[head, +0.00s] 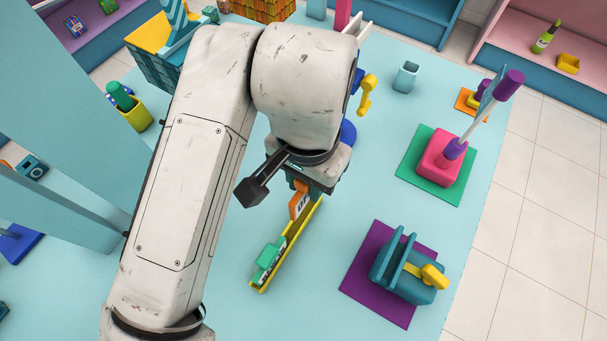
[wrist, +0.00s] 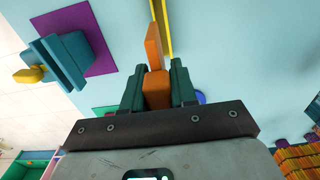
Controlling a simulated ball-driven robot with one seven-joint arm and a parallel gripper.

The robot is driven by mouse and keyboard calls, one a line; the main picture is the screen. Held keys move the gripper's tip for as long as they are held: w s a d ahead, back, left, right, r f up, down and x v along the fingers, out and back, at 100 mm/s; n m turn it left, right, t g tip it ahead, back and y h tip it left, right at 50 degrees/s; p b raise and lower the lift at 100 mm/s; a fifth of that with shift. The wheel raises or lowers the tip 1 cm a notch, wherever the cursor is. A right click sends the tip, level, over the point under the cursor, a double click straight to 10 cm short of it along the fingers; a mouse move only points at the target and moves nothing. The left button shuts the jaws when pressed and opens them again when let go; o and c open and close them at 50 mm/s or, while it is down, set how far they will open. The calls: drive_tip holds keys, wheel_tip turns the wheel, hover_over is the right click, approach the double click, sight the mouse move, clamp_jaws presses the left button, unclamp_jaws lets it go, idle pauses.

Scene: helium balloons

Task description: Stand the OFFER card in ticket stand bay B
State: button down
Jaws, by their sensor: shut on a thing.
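My gripper (head: 301,184) is shut on the orange card (head: 298,206), on which part of dark lettering like "OF" shows. The wrist view shows the orange card (wrist: 153,48) upright between my two teal fingers (wrist: 156,82). The long yellow ticket stand (head: 289,250) lies on the pale blue surface below my gripper. The card is at the stand's far end; I cannot tell whether it touches the stand or is above it. A green card or block (head: 268,260) is at the stand's near end. Bay letters are not readable. The stand's yellow edge (wrist: 166,25) shows beside the card.
A teal slotted holder with a yellow part (head: 405,268) stands on a purple mat (head: 364,268) to the right. A pink block with a pole (head: 441,160) stands on a green mat. Clear floor lies between stand and purple mat.

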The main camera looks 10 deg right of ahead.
drive_tip(key=shift+w+a+f, duration=0.15)
drive_tip(key=shift+w+a, duration=0.05)
drive_tip(key=shift+w, duration=0.05)
drive_tip(key=shift+f, duration=0.1)
drive_tip(key=shift+f+b, duration=2.55)
drive_tip(key=shift+f, duration=0.85)
drive_tip(key=shift+f+b, duration=1.2)
drive_tip(key=shift+f, duration=0.45)
drive_tip(key=c, duration=0.8)
unclamp_jaws()
drive_tip(key=shift+r, duration=0.15)
wheel_tip(320, 180, up, 11)
drive_tip(key=shift+f+p, duration=0.15)
drive_tip(key=shift+p, duration=0.6)
